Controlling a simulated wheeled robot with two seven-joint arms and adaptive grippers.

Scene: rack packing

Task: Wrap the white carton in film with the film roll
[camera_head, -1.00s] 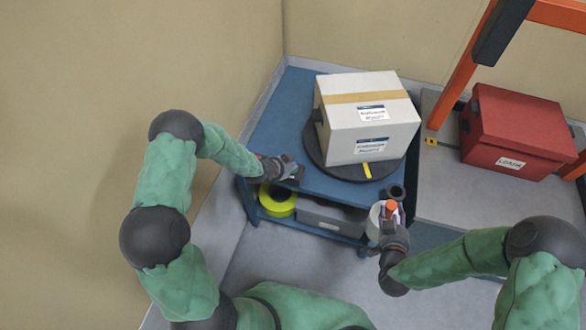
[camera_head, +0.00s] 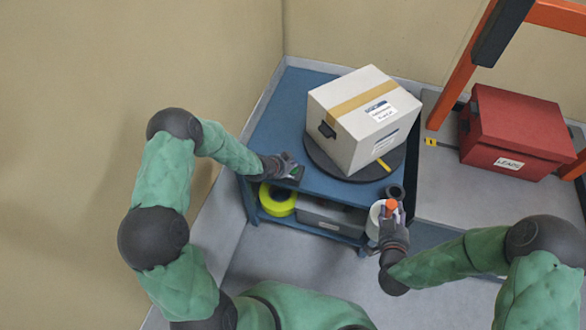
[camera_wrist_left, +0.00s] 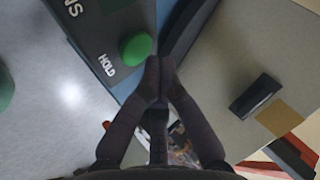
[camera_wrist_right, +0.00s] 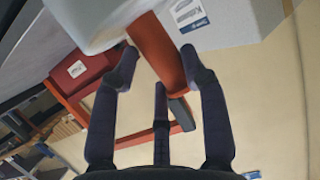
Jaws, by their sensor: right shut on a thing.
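The white carton (camera_head: 362,110), with a tan tape band and labels, stands on a dark round turntable (camera_head: 322,160) on a blue cart. It sits turned at an angle; its side with a black handle shows in the left wrist view (camera_wrist_left: 222,85). My left gripper (camera_head: 297,172) is shut and empty, its fingertips by the green button (camera_wrist_left: 136,48) of a panel marked HOLD; contact is unclear. My right gripper (camera_wrist_right: 158,70) is shut on the orange handle (camera_wrist_right: 160,45) of the white film roll (camera_head: 374,218), low in front of the cart's right corner. I cannot make out film on the carton.
A red lidded box (camera_head: 515,130) stands on the grey surface at right, by an orange rack post (camera_head: 460,85). The cart's lower shelf holds a yellow-green roll (camera_head: 278,200) and a grey box (camera_head: 325,217). Walls close in behind and at left.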

